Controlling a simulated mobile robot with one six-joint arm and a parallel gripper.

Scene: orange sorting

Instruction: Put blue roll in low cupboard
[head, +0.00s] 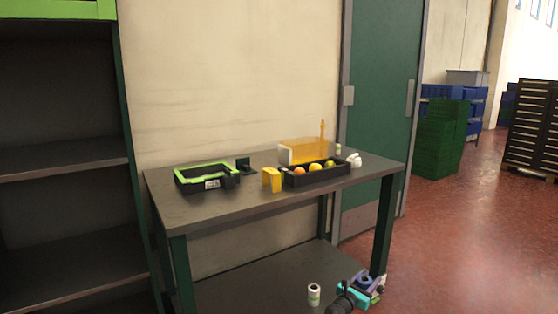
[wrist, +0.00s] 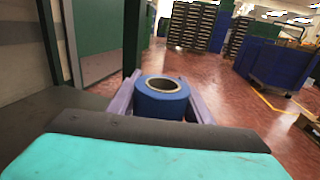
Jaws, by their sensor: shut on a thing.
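The blue roll (wrist: 162,106), with a pale hollow core, stands between the two purple fingers of my gripper (wrist: 160,92) in the wrist view. The fingers are shut on its sides. In the head view my gripper (head: 367,284) is at the lower right, beside the table's right front leg and by the low shelf. The roll is too small there to make out clearly. No closed low cupboard can be told for certain; an open dark shelf unit (head: 62,158) stands at the left.
The table (head: 240,212) holds a green-rimmed black tray (head: 182,184), a black crate (head: 318,179) of fruit and yellow items. A small white-and-green roll (head: 314,294) stands on its low shelf (head: 262,283). Green crates (head: 440,140) stand farther back. Red floor at right is open.

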